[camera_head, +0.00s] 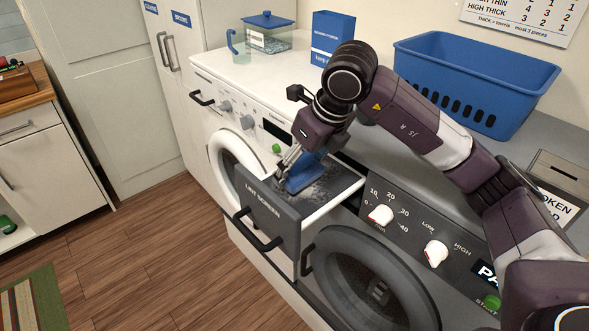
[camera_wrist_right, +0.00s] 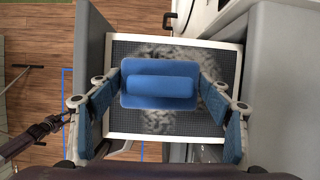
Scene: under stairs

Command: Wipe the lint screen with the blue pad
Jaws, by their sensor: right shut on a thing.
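The lint screen (camera_wrist_right: 205,122) is a dark mesh in a white frame inside the pulled-out drawer marked "LINT SCREEN" (camera_head: 264,201). Grey lint (camera_wrist_right: 185,52) lies on it above, right of and below the pad in the right wrist view; the mesh at the left and lower right looks darker and barer. The blue pad (camera_wrist_right: 160,84) has a raised grip bar and is over the middle of the screen. My right gripper (camera_head: 290,168) is shut on the pad from both sides. Whether the pad touches the mesh is hard to tell.
The drawer's raised front with its handle (camera_head: 257,230) and its side walls surround the screen. A blue basket (camera_head: 470,75), a blue box (camera_head: 331,38) and a lidded container (camera_head: 268,38) stand on the tops behind. The floor in front is clear.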

